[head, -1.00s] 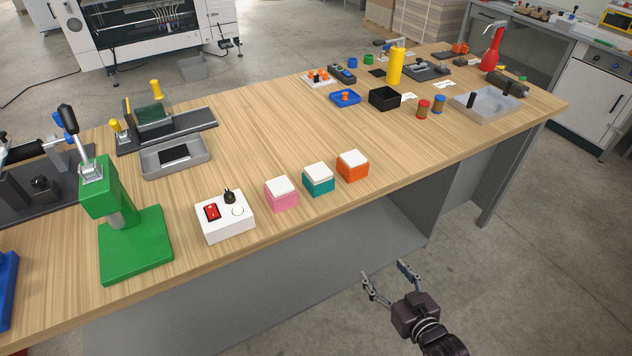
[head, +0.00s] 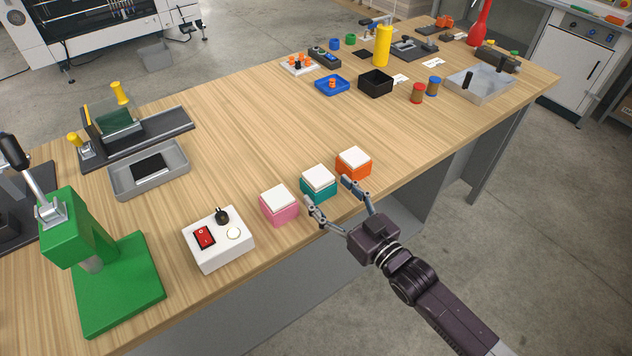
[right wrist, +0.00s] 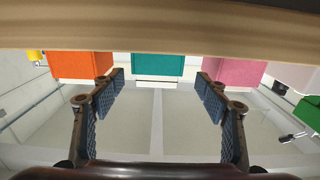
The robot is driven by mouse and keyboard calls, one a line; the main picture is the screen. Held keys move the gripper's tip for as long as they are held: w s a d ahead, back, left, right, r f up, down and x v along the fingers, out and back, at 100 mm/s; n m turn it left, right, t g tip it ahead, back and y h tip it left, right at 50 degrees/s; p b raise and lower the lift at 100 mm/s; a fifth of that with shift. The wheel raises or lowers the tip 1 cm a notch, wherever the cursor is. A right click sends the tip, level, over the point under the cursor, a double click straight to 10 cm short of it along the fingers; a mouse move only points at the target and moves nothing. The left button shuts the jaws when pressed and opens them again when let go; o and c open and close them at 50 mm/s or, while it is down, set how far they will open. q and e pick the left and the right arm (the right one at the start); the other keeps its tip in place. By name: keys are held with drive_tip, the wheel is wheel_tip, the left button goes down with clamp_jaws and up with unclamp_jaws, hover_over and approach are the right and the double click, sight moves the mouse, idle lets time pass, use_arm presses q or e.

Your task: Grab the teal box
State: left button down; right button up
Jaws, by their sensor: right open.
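The teal box (head: 319,186) with a white top stands on the wooden table near its front edge, between a pink box (head: 279,206) and an orange box (head: 353,164). My right gripper (head: 327,198) is open at the table's front edge, right in front of the teal box, its two fingers spread toward it. In the right wrist view the teal box (right wrist: 157,65) appears centred between the open fingertips (right wrist: 160,93), with the orange box (right wrist: 80,65) and the pink box (right wrist: 235,72) to either side. Nothing is held. My left gripper is out of view.
The wooden table (head: 250,140) is clear behind the boxes. A white switch box (head: 218,240) and a green press (head: 105,280) stand to the left. A grey tray (head: 150,172) lies behind them. Small bins and bottles stand at the far right end.

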sight(326, 186)
drive_tip(key=shift+p+x, duration=0.4)
drive_tip(key=shift+x, duration=1.95)
drive_tip(key=shift+w, duration=0.35)
drive_tip(key=c, duration=0.7)
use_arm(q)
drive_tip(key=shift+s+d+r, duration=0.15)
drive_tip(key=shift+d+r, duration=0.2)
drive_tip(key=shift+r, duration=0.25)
use_arm(e)
drive_tip(key=c, duration=0.7)
drive_tip(key=shift+o, duration=0.2)
drive_tip(key=shift+r, duration=0.15)
